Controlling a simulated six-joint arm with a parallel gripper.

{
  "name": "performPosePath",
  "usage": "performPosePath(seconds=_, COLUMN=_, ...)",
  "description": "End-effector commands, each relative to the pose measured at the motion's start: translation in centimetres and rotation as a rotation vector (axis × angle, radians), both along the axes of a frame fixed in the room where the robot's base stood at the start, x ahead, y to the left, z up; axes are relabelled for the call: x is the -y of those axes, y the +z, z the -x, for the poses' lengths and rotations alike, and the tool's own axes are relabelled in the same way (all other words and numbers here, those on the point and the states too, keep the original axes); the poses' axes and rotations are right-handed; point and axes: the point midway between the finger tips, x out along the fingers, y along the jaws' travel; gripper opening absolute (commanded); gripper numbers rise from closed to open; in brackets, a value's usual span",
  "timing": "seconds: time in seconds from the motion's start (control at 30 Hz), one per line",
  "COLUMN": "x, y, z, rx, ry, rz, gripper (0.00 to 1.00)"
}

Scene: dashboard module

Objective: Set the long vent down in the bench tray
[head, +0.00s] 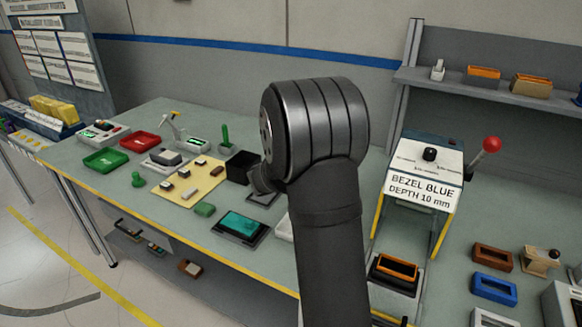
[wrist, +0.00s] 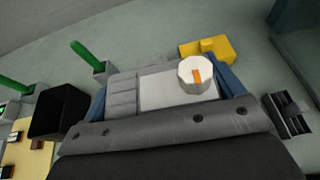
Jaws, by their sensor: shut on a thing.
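My gripper (wrist: 165,135) fills the lower part of the wrist view as a dark grey body, seen close up. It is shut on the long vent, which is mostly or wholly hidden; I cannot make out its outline. A dark slotted piece (wrist: 290,116) shows just past the right end of the gripper; I cannot tell whether it is part of the vent. In the head view my arm hides the gripper and the bench behind it. I cannot make out for certain which tray is the bench tray; a pale tray edge (head: 284,228) shows beside my arm.
A white panel with a round knob (wrist: 197,76) and a yellow block (wrist: 205,51) lie beyond the gripper. A black open box (wrist: 60,112) is at left. A dark tray with a teal part (head: 241,224) lies near the bench front. The bezel stand (head: 424,180) is right of my arm.

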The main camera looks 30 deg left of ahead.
Motion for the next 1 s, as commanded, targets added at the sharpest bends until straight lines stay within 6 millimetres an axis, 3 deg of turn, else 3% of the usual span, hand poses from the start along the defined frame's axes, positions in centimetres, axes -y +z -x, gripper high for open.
performPosePath(seconds=0.2, x=3.9, y=-1.4, z=3.5, rx=0.000, ry=0.021, rz=0.003, gripper=0.60)
performPosePath(seconds=0.4, x=5.9, y=-2.3, z=5.6, rx=-0.004, ry=0.036, rz=-0.001, gripper=0.60)
performPosePath(seconds=0.83, x=6.1, y=-2.5, z=5.9, rx=-0.004, ry=0.040, rz=-0.002, gripper=0.60)
performPosePath(seconds=1.0, x=6.2, y=-3.4, z=5.9, rx=-0.005, ry=0.039, rz=0.001, gripper=0.60)
